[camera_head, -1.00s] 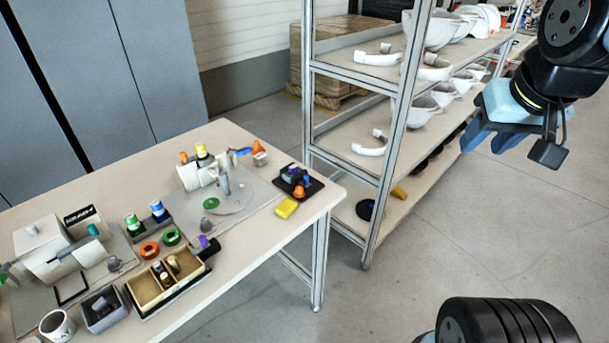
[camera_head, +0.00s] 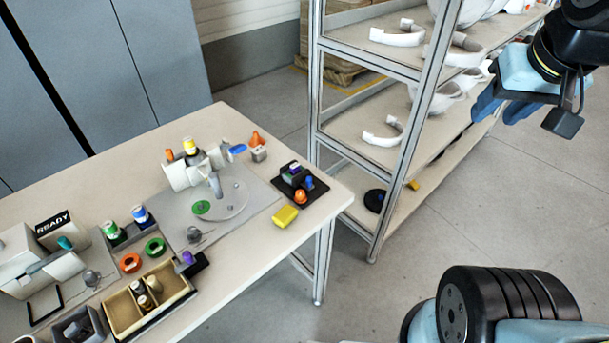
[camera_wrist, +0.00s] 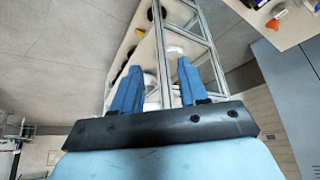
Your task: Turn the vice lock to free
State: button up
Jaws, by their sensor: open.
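A pale vice-like fixture (camera_head: 186,172) stands on a round plate (camera_head: 236,205) on a grey mat, towards the far end of the table in the head view. It carries yellow, orange and blue parts on top. A green disc (camera_head: 201,207) lies at the plate's left side. I cannot tell which part is the vice lock or how it is set.
The table (camera_head: 250,283) also holds a divided wooden box (camera_head: 127,318), a yellow block (camera_head: 285,216), a black tray (camera_head: 315,190) and coloured spools. A metal shelf rack (camera_head: 385,200) with white helmet shells stands right of the table. Open floor (camera_head: 530,190) lies further right.

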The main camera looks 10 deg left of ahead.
jog(key=shift+o, duration=0.6)
jog(key=shift+w+a, duration=0.25)
jog(key=shift+a, duration=0.05)
jog(key=m+g, duration=0.2)
jog(key=g, duration=0.4)
send_over(300, 192)
notch_tip(300, 192, down, 20)
notch_tip(300, 192, down, 13)
jog(key=shift+w, duration=0.1)
grip_shut()
